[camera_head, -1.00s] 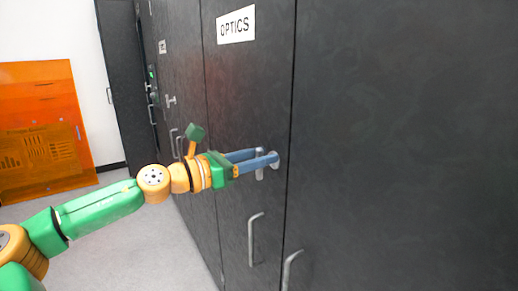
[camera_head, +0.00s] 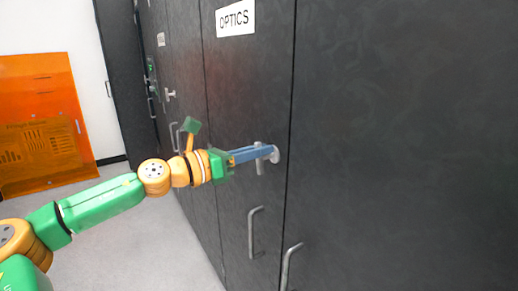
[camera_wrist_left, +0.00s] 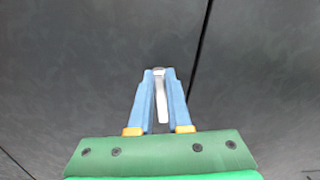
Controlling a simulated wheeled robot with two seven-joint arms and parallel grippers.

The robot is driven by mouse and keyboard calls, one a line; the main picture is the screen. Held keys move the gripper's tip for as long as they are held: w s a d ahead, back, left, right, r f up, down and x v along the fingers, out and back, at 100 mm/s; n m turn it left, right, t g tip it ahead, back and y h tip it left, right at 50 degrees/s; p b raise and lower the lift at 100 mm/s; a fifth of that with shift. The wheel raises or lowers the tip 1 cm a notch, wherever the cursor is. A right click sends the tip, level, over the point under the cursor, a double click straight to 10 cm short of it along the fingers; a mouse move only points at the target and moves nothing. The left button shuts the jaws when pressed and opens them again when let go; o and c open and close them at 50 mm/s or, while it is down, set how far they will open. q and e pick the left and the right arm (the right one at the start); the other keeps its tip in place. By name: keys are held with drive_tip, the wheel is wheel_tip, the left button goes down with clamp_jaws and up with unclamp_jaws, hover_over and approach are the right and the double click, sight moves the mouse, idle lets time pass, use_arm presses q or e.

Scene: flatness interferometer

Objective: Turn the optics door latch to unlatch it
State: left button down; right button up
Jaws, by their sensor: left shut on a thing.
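The optics door (camera_head: 235,100) is a dark panel with a white "OPTICS" label (camera_head: 235,18). Its latch (camera_head: 261,165) is a small metal T-handle on a round base near the door's right edge, with its bar hanging about upright. My left gripper (camera_head: 268,152) reaches in from the left, and its blue fingers are shut on the latch. In the left wrist view the silver latch bar (camera_wrist_left: 161,100) lies between the two fingers (camera_wrist_left: 159,88). The fingers hide part of the latch in the head view. My right gripper is not in view.
A bar handle (camera_head: 252,232) sits on the optics door below the latch. Another handle (camera_head: 289,265) is on the panel to the right. A second latch (camera_head: 170,94) is farther left. An orange panel (camera_head: 42,125) leans by the white wall. Grey floor is clear at left.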

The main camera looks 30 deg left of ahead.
use_arm(q)
drive_tip(key=n, duration=0.1)
drive_tip(key=n+p, duration=0.1)
drive_tip(key=n, duration=0.1)
drive_tip(key=shift+w+a+n, duration=0.1)
drive_tip(key=shift+a+n, duration=0.2)
drive_tip(key=shift+w+a+f+n+p, duration=0.1)
drive_tip(key=shift+a+f+n+p, duration=0.15)
drive_tip(key=shift+n, duration=1.7)
drive_tip(key=shift+w+a+f+n+p, duration=0.1)
drive_tip(key=shift+f+n, duration=0.2)
drive_tip(key=shift+n, duration=1.6)
drive_tip(key=shift+a+f+n+p, duration=0.1)
drive_tip(key=shift+f+n+p, duration=0.15)
drive_tip(key=shift+n, duration=1.7)
drive_tip(key=c, duration=0.9)
unclamp_jaws()
drive_tip(key=shift+f, duration=0.1)
drive_tip(key=shift+o, duration=0.2)
